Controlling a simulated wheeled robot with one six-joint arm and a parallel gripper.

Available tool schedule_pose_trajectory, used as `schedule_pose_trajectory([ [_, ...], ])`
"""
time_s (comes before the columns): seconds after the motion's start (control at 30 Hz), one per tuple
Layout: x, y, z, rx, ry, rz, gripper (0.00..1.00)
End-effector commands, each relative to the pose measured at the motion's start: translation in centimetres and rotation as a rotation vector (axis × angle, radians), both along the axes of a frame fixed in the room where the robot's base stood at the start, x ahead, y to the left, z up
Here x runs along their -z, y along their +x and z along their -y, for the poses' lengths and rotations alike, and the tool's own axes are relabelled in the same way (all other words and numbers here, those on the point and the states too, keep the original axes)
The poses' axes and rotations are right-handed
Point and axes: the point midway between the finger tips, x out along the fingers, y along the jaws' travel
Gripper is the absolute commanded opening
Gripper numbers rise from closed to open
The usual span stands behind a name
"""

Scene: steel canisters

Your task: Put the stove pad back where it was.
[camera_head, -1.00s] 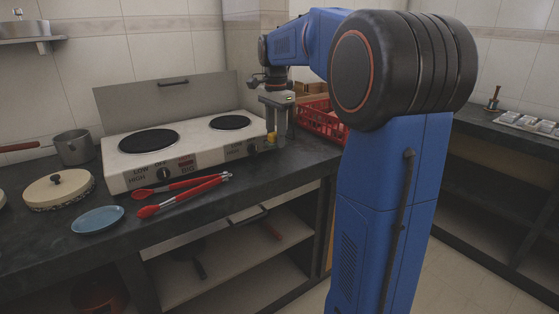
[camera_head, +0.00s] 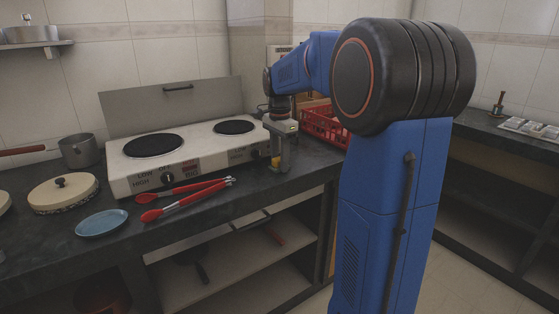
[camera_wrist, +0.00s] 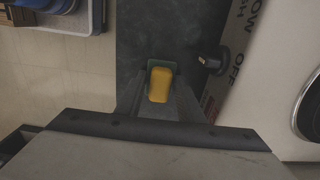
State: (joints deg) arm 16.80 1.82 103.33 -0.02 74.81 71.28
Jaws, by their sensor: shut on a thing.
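The stove pad is a small yellow block with a green layer (camera_wrist: 160,84), seen in the wrist view between my fingers. My gripper (camera_wrist: 160,92) is shut on it. In the head view my gripper (camera_head: 278,163) points down over the dark counter, just right of the two-burner stove (camera_head: 190,157). A bit of the yellow pad (camera_head: 275,161) shows between the fingers there. Whether the pad touches the counter I cannot tell. A stove knob (camera_wrist: 211,63) is close on the right in the wrist view.
Red-handled tongs (camera_head: 185,199) lie in front of the stove. A blue plate (camera_head: 101,223), a lidded pan (camera_head: 63,194) and a pot (camera_head: 79,152) stand left. A red crate (camera_head: 325,126) stands behind my gripper. The counter's front edge is near.

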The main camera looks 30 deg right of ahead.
Motion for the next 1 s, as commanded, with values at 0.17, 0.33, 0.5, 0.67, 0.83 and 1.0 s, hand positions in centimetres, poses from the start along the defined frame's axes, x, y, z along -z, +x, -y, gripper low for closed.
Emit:
schedule_pose_trajectory([
  [0.17, 0.1, 0.0, 0.0, 0.000, 0.000, 0.000, 0.53],
  [0.33, 0.1, 0.0, 0.0, 0.000, 0.000, 0.000, 0.53],
  [0.5, -0.5, 0.1, 0.0, 0.000, -0.001, 0.002, 0.53],
  [0.67, -2.6, 0.1, 0.0, 0.000, -0.001, 0.003, 0.53],
  [0.83, -5.9, 0.1, 0.0, 0.000, -0.001, 0.004, 0.53],
  [1.0, -9.0, 0.1, 0.0, 0.000, -0.001, 0.003, 0.53],
])
